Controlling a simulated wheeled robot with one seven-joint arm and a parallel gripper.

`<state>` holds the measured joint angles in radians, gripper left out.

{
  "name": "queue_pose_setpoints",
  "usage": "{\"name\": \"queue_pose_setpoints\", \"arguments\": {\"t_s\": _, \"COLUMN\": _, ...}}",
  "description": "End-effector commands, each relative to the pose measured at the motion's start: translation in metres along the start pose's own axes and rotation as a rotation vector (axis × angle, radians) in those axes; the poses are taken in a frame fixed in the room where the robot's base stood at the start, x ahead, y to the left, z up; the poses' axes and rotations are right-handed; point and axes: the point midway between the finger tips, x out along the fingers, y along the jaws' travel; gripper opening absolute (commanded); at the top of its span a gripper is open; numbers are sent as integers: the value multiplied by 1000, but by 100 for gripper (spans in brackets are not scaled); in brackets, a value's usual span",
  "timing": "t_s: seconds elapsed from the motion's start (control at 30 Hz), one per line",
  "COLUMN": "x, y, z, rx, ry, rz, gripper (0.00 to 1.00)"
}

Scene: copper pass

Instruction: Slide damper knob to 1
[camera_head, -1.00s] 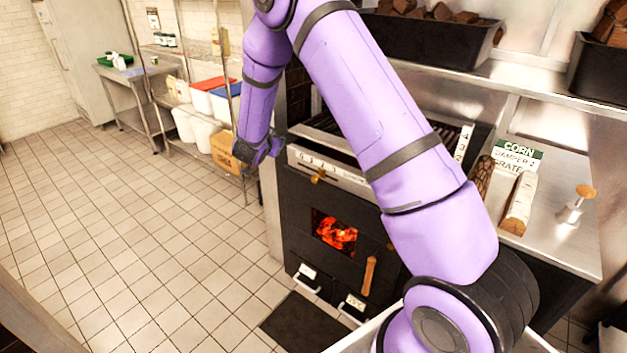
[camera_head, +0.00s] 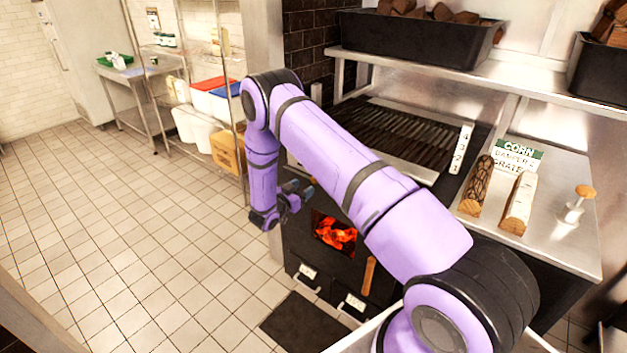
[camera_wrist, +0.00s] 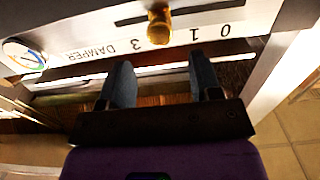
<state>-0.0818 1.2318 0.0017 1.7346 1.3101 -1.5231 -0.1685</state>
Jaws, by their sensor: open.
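The brass damper knob (camera_wrist: 158,25) stands in the slot of a white plate (camera_wrist: 205,18) marked DAMPER, with 0, 1 and 3 showing upside down in the wrist view. The knob sits between 1 and 3 and covers the mark there. My gripper (camera_wrist: 160,64) is open and empty, its two dark fingers pointing at the plate. The knob lies beyond the fingertips, roughly in line with the gap and apart from them.
The oven's fire window (camera_head: 335,233) glows, with a wooden handle (camera_head: 369,276) beside it. The grate (camera_head: 390,133) lies above. Two logs, a sign reading CORN, DAMPER 2, GRATE (camera_head: 518,156) and a knobbed metal piece (camera_head: 578,203) stand on the right counter. Floor at left is clear.

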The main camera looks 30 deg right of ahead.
Motion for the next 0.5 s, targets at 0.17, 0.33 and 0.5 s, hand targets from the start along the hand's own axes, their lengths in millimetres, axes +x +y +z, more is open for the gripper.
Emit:
{"name": "queue_pose_setpoints", "arguments": {"t_s": 0.17, "x": 33, "y": 0, "z": 0, "rx": 2, "ry": 0, "rz": 3, "gripper": 58}}
{"name": "queue_pose_setpoints", "arguments": {"t_s": 0.33, "x": 57, "y": 0, "z": 0, "rx": 1, "ry": 0, "rz": 1, "gripper": 58}}
{"name": "queue_pose_setpoints", "arguments": {"t_s": 0.5, "x": 70, "y": 0, "z": 0, "rx": 2, "ry": 0, "rz": 0, "gripper": 58}}
